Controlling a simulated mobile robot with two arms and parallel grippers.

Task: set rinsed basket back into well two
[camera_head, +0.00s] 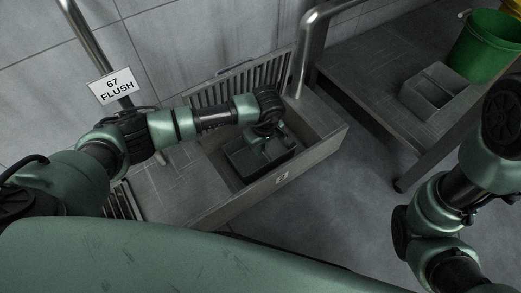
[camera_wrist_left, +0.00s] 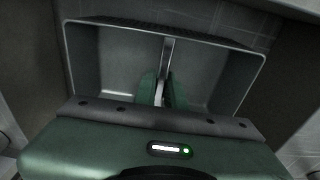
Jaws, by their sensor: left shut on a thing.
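The dark basket (camera_head: 237,165) is a rectangular open box inside the trough marked 2, well two (camera_head: 312,157). Whether it rests on the floor of the well or hangs above it, I cannot tell. In the left wrist view the basket (camera_wrist_left: 100,68) fills the middle, with a thin upright divider (camera_wrist_left: 167,55) across it. My left gripper (camera_head: 266,146) reaches down into the basket from above. Its green fingers (camera_wrist_left: 162,92) are shut on the divider. My right arm shows at the right of the head view, but its gripper does not.
A slatted grate (camera_head: 235,86) stands upright behind the well. A pipe (camera_head: 306,50) rises beside it. A grey divided box (camera_head: 433,92) and green bucket (camera_head: 488,45) stand on the right bench. Open floor lies between.

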